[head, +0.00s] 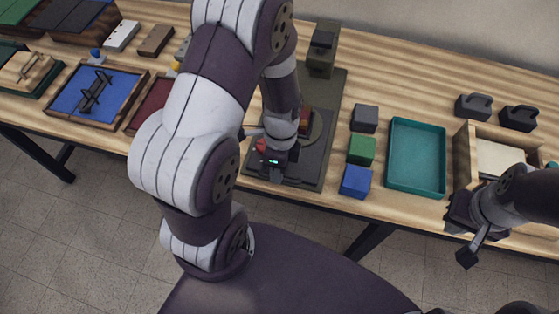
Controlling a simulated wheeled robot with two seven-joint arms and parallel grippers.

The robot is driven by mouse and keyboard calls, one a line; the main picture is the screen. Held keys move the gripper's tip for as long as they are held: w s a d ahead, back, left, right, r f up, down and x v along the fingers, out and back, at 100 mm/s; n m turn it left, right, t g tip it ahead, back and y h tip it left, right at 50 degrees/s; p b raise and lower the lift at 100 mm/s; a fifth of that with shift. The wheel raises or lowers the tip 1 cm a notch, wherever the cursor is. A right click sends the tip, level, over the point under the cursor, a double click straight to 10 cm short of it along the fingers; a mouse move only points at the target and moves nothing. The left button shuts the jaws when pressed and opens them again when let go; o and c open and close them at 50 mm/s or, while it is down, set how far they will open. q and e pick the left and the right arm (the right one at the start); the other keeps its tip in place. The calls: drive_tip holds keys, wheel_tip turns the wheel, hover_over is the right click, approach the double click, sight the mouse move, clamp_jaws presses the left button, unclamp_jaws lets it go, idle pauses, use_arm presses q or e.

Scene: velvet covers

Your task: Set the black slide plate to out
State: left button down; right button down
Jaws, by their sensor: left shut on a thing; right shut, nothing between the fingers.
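The black slide plate (312,160) is part of a dark olive fixture (333,95) near the middle of the table. My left gripper (274,172) reaches down to the near left part of this fixture. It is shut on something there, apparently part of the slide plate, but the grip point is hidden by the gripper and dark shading. A small red part (261,145) shows beside the gripper, and a reddish block (305,119) sits farther back on the fixture. My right gripper (466,257) is shut and empty, off the table's front edge at the right.
Grey (364,118), green (361,150) and blue (356,181) cubes stand right of the fixture. Beyond them are a teal tray (416,190), a wooden box (466,155) and two dark handled weights (474,106). A blue framed board (72,110) lies left. My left arm hides the table's middle left.

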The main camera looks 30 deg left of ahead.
use_arm(q)
drive_tip(key=shift+s+f, duration=0.1)
drive_tip(key=shift+s, duration=0.25)
drive_tip(key=c, duration=1.2)
unclamp_jaws()
drive_tip(key=shift+o, duration=0.2)
drive_tip(key=shift+d, duration=0.1)
drive_tip(key=v, duration=1.2)
drive_tip(key=shift+r+p, duration=0.4)
drive_tip(key=shift+r, duration=0.05)
